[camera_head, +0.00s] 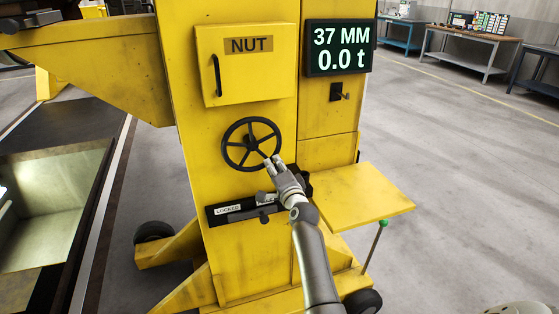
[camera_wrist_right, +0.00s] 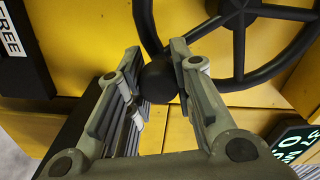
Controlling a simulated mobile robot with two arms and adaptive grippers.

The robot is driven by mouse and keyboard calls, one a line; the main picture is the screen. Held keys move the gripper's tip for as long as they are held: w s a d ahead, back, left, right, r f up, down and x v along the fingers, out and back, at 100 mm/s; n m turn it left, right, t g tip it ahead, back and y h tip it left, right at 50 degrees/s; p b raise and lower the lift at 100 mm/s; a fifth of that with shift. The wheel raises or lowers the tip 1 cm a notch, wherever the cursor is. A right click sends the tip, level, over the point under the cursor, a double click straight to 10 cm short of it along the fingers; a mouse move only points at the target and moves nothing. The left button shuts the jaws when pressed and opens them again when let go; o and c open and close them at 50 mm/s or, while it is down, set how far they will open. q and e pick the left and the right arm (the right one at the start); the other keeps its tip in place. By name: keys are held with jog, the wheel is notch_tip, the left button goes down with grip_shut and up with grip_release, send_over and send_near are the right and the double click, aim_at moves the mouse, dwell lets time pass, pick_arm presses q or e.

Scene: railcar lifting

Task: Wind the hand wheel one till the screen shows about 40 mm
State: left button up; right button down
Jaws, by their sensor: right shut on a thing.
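The black hand wheel (camera_head: 229,137) is on the front of the yellow lifting column, below the NUT door. My right gripper (camera_head: 274,164) is at the lower right of its rim. In the right wrist view, the fingers of my right gripper (camera_wrist_right: 160,75) close around the wheel's dark round handle knob (camera_wrist_right: 158,82). The wheel's rim and spokes (camera_wrist_right: 238,50) show behind them. The screen (camera_head: 339,48) reads 37 MM and 0.0 t. My left gripper is not in view.
A small switch (camera_head: 337,92) is under the screen. Open floor lies to the right.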

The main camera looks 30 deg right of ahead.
jog(key=shift+w+a+f+m+p, duration=0.15)
jog(key=shift+a+f+m, duration=0.35)
jog(key=shift+m, duration=0.45)
jog(key=shift+w+a+f+m+p, duration=0.15)
jog(key=shift+a+f+m, duration=0.15)
jog(key=shift+a+m, duration=0.5)
jog(key=shift+d, duration=0.1)
jog(key=c, duration=1.2)
grip_release()
jog(key=shift+c, duration=0.2)
